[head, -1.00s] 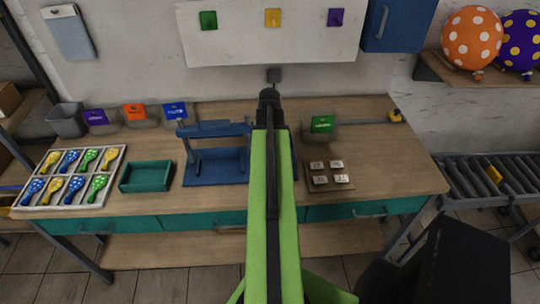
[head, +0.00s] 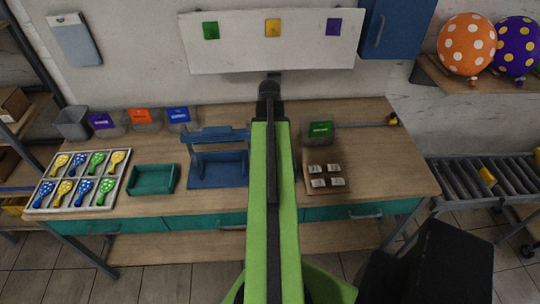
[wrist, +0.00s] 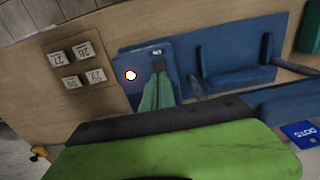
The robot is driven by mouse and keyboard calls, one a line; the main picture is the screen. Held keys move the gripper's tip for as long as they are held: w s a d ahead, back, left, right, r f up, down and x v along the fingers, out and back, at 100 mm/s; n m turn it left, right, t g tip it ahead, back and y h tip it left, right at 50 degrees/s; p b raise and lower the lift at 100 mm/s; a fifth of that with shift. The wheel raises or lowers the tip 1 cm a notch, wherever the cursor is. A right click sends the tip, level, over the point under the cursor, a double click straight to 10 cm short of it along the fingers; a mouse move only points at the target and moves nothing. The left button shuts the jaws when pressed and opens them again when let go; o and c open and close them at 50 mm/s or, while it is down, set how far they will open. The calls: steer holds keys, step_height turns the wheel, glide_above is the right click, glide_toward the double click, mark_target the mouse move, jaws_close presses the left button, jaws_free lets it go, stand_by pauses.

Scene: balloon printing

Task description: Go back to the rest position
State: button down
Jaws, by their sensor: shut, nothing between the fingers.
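My lime-green arm reaches up the middle of the head view, and my gripper is hidden there. In the wrist view my gripper (wrist: 159,68) shows as two green fingers with dark tips, close together and empty. It appears over a blue plate (wrist: 131,56) with a bright round spot. I cannot tell its height above the plate. The blue press frame (head: 217,170) stands on the workbench (head: 390,165) just left of my arm, and beside the plate in the wrist view (wrist: 235,60).
A tray of balloons (head: 126,160) and an empty teal tray (head: 150,178) lie left. A board with number tiles (head: 343,171) and a green-labelled bin (head: 320,130) stand right. Labelled bins (head: 145,118) line the back. A roller conveyor (head: 465,185) stands right of the bench.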

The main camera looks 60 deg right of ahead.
stand_by(0.4)
steer(key=w+a+f+n+b, duration=0.2)
steer(key=w+a+n, duration=0.1)
steer(key=w+a, duration=0.7)
steer(key=w+a+f+n+b, duration=0.3)
steer(key=w+a, duration=0.6)
steer(key=a, duration=0.2)
steer(key=w+a+f+n+b, duration=0.1)
steer(key=a+n, duration=0.1)
steer(key=a, duration=1.2)
steer(key=w+a+f+n+b, duration=0.1)
steer(key=a+n, duration=0.1)
steer(key=a, duration=1.2)
steer(key=shift+w+a+f+n+b, duration=0.25)
steer(key=shift+a+f+n+b, duration=0.05)
steer(key=shift+f+n+b, duration=0.1)
